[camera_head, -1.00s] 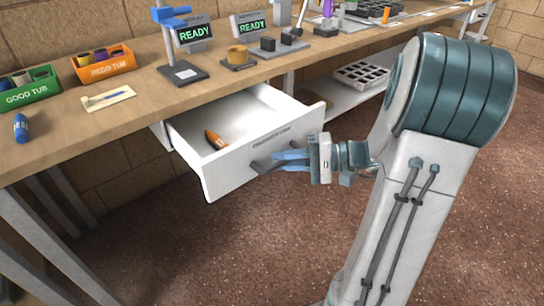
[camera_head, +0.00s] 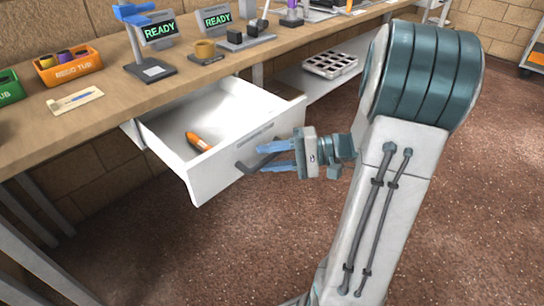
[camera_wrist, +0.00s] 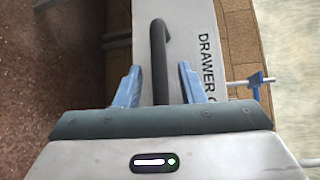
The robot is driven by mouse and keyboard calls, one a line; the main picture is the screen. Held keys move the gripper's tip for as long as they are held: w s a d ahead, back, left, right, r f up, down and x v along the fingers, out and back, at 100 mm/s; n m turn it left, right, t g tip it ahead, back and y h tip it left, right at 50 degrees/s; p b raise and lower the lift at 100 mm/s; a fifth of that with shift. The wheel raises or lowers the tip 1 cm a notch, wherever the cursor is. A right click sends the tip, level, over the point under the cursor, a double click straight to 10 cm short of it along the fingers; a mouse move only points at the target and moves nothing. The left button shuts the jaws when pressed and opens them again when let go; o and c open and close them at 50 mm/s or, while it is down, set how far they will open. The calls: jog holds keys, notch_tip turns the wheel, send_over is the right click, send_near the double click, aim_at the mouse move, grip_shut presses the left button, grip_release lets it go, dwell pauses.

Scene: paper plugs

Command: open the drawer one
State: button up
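The white drawer (camera_head: 212,181) under the workbench stands pulled out, and an orange object (camera_head: 198,142) lies inside it. The front carries a dark bar handle (camera_head: 258,160); the wrist view shows the handle (camera_wrist: 159,62) and part of the lettering "DRAWER" on the drawer front (camera_wrist: 185,22). My gripper (camera_head: 272,158) is at the handle with its blue fingers spread. In the wrist view the fingertips of my gripper (camera_wrist: 160,82) are on either side of the handle, with a gap on each side.
The wooden bench top (camera_head: 95,125) holds an orange tub (camera_head: 70,65), a card with a pen (camera_head: 75,100) and a stand with a "READY" screen (camera_head: 158,30). A grey tray (camera_head: 330,64) sits on the lower shelf. The floor before the drawer is clear.

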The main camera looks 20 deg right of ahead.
jog(key=p+v, duration=0.3)
jog(key=v, duration=1)
jog(key=shift+s+d+p, duration=0.2)
jog(key=shift+d+p, duration=0.1)
jog(key=shift+p, duration=0.05)
jog(key=shift+r, duration=0.1)
jog(key=s+a+r+n+g+h+p, duration=0.35)
jog(key=a+r+g+h+p, duration=0.4)
jog(key=a+r+p, duration=0.75)
notch_tip(320, 180, up, 15)
jog(key=s+a+n+t+h+p, duration=0.2)
jog(key=h+p, duration=0.6)
jog(key=p, duration=0.6)
jog(key=shift+s+a+t+p, duration=0.4)
jog(key=shift+s+a+t, duration=0.1)
jog(key=shift+t, duration=0.75)
